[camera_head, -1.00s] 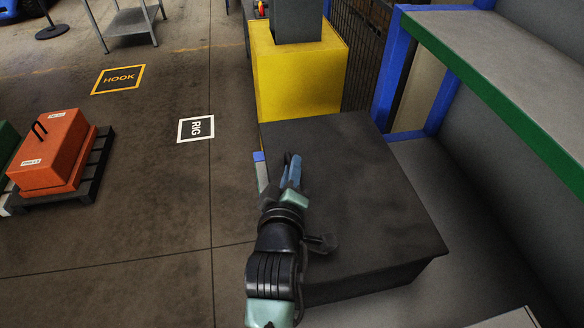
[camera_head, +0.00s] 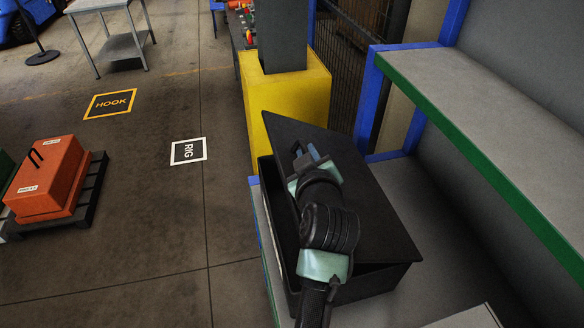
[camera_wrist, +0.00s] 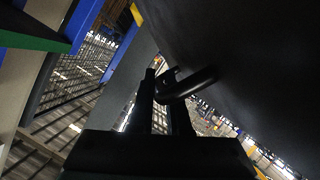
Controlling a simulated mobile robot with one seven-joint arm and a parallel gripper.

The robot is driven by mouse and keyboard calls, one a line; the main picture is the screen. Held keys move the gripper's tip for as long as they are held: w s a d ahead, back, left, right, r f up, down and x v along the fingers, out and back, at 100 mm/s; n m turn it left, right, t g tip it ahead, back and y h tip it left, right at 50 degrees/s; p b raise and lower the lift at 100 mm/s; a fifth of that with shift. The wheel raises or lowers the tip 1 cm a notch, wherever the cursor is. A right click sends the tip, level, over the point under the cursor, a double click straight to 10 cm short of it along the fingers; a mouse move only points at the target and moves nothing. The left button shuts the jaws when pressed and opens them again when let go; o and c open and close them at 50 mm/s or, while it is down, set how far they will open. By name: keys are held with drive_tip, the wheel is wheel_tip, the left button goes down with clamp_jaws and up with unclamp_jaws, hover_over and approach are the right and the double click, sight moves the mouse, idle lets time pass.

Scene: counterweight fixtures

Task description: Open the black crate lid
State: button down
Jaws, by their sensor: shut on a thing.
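The black crate (camera_head: 350,287) stands on a grey shelf surface. Its black lid (camera_head: 375,215) is tilted up, with the left edge raised and a dark gap showing along the left side. In the wrist view the lid's underside or face (camera_wrist: 245,45) fills the upper right. My gripper (camera_head: 306,155) is over the left part of the lid. In the wrist view my gripper (camera_wrist: 160,95) is shut on a dark curved handle (camera_wrist: 192,84). In the head view my arm hides the handle and part of the opening.
A yellow block (camera_head: 285,100) with a grey column stands just behind the crate. A green-edged shelf (camera_head: 490,120) on blue posts is at the right. An orange weight (camera_head: 48,180) on a pallet is at the left. The floor between is clear.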

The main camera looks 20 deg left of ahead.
drive_tip(key=w+d+r+m+g+y+b, duration=0.1)
drive_tip(key=w+d+r+m+y+b, duration=0.1)
drive_tip(key=d, duration=0.6)
drive_tip(key=w+d+r+m+g+y+b, duration=0.1)
drive_tip(key=w+d+r+m+y, duration=0.1)
drive_tip(key=w+d+r+m, duration=0.3)
drive_tip(key=shift+w+d+r+g+b, duration=0.4)
drive_tip(key=shift+w+d+r, duration=0.6)
drive_tip(key=shift+w+d, duration=0.6)
drive_tip(key=shift+w+a, duration=0.2)
drive_tip(key=c, duration=1.2)
unclamp_jaws()
drive_tip(key=shift+o, duration=0.2)
